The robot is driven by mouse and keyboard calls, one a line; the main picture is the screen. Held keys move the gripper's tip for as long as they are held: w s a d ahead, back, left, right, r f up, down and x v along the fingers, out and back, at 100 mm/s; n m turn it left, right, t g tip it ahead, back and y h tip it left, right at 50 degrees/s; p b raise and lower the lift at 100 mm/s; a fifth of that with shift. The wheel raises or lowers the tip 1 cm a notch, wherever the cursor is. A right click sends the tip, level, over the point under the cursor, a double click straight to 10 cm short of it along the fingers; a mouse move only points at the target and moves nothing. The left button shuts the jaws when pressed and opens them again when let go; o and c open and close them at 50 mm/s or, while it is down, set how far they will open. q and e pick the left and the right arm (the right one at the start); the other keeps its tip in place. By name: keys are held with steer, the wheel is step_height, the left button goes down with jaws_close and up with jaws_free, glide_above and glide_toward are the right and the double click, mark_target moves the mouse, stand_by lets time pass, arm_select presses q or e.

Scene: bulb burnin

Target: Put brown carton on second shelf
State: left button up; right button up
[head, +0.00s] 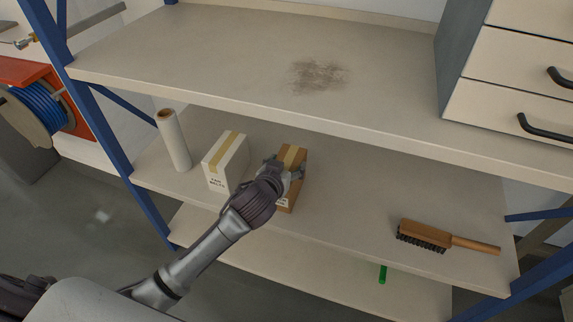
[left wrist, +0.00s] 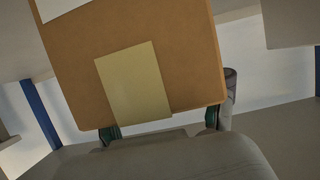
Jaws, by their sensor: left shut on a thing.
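The brown carton (head: 293,157) has a tan tape strip on top and a white label low on its front. It is at the middle shelf (head: 350,190), right of a white carton. My left gripper (head: 282,172) is shut on it from the front. In the left wrist view the brown carton (left wrist: 190,60) fills the upper middle, with a pale yellow patch facing me and the fingers at its lower edge. I cannot tell whether the carton's base touches the shelf. My right gripper is not in view.
A white carton (head: 226,163) stands close left of the brown one, and a white roll (head: 173,140) farther left. A wooden brush (head: 445,238) lies at right. The top shelf (head: 230,60) has a dark smudge and a drawer unit (head: 510,75). Blue posts (head: 105,130) flank the shelves.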

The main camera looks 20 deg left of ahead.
arm_select(q)
steer(key=o, duration=1.7)
steer(key=shift+o, duration=0.2)
